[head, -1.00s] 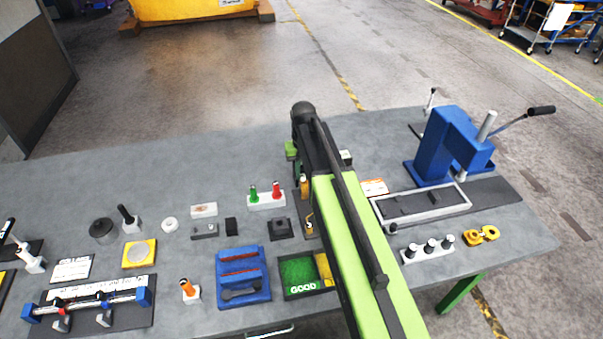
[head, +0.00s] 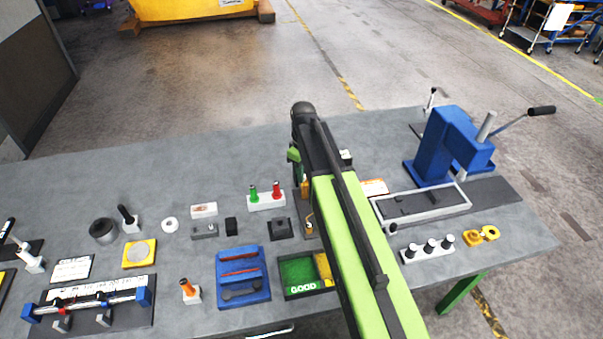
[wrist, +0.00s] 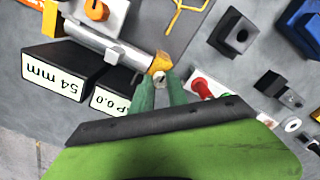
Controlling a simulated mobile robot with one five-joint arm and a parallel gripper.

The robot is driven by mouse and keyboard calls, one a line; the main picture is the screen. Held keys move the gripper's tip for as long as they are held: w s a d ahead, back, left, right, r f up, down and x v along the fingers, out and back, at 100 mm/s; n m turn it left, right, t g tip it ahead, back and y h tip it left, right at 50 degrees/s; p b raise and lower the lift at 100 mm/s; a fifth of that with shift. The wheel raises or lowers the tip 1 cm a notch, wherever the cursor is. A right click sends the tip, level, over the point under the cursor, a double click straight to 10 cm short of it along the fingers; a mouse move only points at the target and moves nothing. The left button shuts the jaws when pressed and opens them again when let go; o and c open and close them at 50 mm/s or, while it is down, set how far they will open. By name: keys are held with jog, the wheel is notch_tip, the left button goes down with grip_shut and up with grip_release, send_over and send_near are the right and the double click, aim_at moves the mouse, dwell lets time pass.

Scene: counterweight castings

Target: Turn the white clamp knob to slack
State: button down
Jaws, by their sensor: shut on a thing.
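In the wrist view, the small white clamp knob (wrist: 159,78) sits between the green fingertips of my gripper (wrist: 158,86). The fingers are shut on it and cover its sides, so which way it is turned is hard to tell. Just beyond the knob is a brass-coloured piece (wrist: 161,62) at the end of a silver bar (wrist: 97,40). In the head view, my gripper (head: 294,157) is at the far end of my arm, over the table, and the arm hides the knob.
A white holder with green and red pegs (head: 266,202) is near my arm. A blue press (head: 440,150) stands right.

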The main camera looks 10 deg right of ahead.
jog(key=shift+n, duration=0.4)
jog(key=c, duration=1.3)
grip_release()
notch_tip(320, 180, up, 18)
jog(key=p, duration=1.7)
jog(key=shift+f, duration=0.25)
